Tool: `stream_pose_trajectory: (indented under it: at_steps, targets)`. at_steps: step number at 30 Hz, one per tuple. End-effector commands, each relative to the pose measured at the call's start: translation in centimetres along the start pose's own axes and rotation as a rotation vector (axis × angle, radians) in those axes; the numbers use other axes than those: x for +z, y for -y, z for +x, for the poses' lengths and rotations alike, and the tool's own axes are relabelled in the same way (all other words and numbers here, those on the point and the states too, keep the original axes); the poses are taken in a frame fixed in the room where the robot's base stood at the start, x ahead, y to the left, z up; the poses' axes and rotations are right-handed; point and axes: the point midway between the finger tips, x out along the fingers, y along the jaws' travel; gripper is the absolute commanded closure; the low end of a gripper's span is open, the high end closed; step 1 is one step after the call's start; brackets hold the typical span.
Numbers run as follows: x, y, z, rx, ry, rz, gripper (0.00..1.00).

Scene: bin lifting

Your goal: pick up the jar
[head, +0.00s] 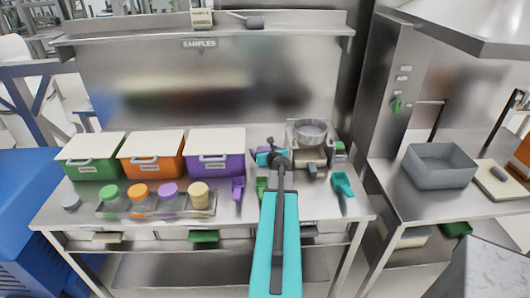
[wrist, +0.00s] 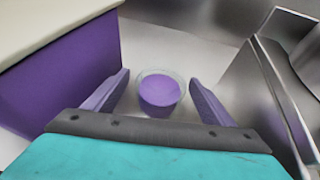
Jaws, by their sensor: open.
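A small round clear jar (wrist: 159,92) with a purple top or contents stands on the steel surface in the wrist view. My gripper (wrist: 159,78) is open, with one purple finger on each side of the jar and visible gaps between. In the head view my gripper (head: 268,157) is at the far end of my teal arm, right of the purple bin. I cannot make out this jar there; my gripper seems to cover it. Other jars with green, orange, purple (head: 168,192) and pale yellow (head: 199,192) lids stand in a clear rack at the front left.
Lidded green (head: 95,167), orange (head: 152,164) and purple (head: 214,165) bins line the back. The purple bin wall is close on my gripper's left. A metal device with a round pan (head: 311,131) stands close on its right. Scoops lie along the front. A grey tray (head: 440,180) is further right.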

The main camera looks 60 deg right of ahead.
Motion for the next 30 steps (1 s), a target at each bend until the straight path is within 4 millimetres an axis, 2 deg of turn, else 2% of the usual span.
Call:
stream_pose_trajectory:
  at_steps: [7, 17, 30]
  targets:
    - [0.0, 0.02, -0.01, 0.0, 0.0, 0.0, 0.23]
    - [-0.01, 0.01, -0.01, 0.0, 0.0, 0.0, 0.77]
    - [0.74, 0.0, -0.31, 0.0, 0.001, -0.001, 0.77]
